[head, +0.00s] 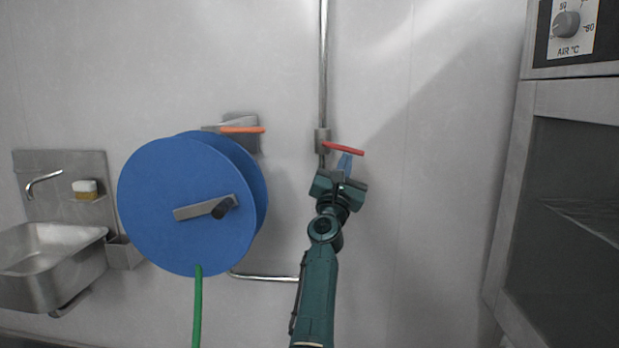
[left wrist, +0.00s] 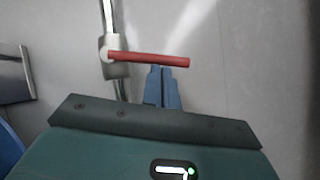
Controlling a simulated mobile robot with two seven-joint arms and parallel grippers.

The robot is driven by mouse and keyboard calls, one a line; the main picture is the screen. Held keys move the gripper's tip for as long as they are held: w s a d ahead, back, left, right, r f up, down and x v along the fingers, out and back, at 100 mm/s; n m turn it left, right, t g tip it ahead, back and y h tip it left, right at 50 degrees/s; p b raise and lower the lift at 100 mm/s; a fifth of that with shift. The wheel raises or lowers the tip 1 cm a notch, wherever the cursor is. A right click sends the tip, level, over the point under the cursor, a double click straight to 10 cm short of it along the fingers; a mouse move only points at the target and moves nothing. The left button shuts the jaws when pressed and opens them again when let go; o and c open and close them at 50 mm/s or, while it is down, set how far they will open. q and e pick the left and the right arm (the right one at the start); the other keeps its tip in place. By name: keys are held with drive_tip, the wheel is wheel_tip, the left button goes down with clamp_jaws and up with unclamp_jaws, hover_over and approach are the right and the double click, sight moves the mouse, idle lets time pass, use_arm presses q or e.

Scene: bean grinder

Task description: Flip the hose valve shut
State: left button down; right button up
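A red lever handle (head: 343,149) sits on a grey valve body (head: 322,139) on the vertical wall pipe. The lever points right, across the pipe, and tilts slightly down at its free end. In the left wrist view the red lever (left wrist: 150,59) lies nearly level just beyond my fingers. My left gripper (head: 346,158) is below the lever's right part, with its blue fingers pointing up. In the left wrist view its fingers (left wrist: 164,70) are together with nothing visible between them. The tips are at the lever's lower edge; I cannot tell if they touch. My right gripper is not in view.
A blue hose reel (head: 165,190) with a green hose (head: 197,310) hangs left of my arm. An orange handle (head: 243,130) on a wall bracket is above it. A sink (head: 50,250) is far left, a steel cabinet (head: 570,200) far right. The wall between arm and cabinet is clear.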

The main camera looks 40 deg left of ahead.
use_arm(q)
drive_tip(key=shift+w+d+r+p, duration=0.3)
drive_tip(key=shift+d+r, duration=0.1)
drive_tip(key=shift+r, duration=0.25)
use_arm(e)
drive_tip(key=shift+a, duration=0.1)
use_arm(q)
drive_tip(key=shift+r, duration=0.2)
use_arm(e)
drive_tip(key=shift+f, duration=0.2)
